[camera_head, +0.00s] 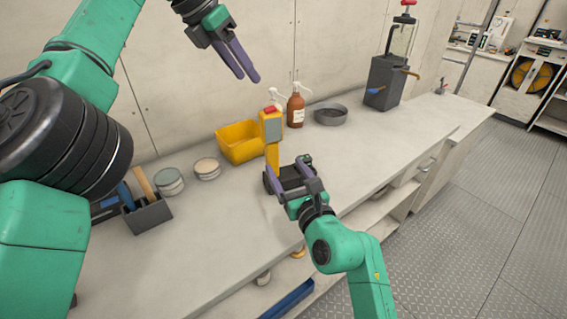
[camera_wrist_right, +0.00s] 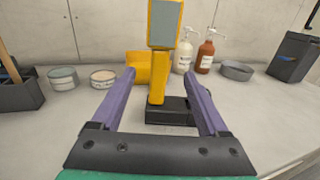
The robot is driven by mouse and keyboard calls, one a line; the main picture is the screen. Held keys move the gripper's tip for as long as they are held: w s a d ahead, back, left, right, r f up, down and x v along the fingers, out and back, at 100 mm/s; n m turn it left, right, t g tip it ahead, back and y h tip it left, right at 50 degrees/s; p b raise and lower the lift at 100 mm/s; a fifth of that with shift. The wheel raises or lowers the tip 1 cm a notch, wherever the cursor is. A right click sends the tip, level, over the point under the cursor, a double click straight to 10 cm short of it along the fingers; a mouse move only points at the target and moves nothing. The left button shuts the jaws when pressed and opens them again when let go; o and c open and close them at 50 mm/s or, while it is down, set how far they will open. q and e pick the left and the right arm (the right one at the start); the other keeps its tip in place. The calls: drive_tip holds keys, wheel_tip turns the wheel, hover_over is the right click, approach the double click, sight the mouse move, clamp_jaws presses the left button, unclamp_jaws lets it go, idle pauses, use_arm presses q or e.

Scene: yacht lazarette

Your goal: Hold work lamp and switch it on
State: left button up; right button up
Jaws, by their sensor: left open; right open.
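The work lamp (camera_head: 272,135) is yellow with a grey panel and a red part on top. It stands upright on a dark base on the bench. It also shows in the right wrist view (camera_wrist_right: 158,83), between my right gripper's fingers. My right gripper (camera_head: 285,173) is open at the lamp's lower part, with a purple finger to each side in the wrist view (camera_wrist_right: 163,85). I cannot tell whether either finger touches it. My left gripper (camera_head: 243,72) is open and empty, raised above the bench near the wall, up and left of the lamp.
A yellow bin (camera_head: 239,142) stands behind the lamp. A brown pump bottle (camera_head: 296,108), a white one (camera_wrist_right: 184,54) and a grey bowl (camera_head: 330,115) are close by. Round tins (camera_head: 169,181) and a dark tool box (camera_head: 148,216) stand left. The front bench surface is mostly clear.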

sight(268, 138)
drive_tip(key=x, duration=1.4)
drive_tip(key=shift+w, duration=0.25)
clamp_jaws()
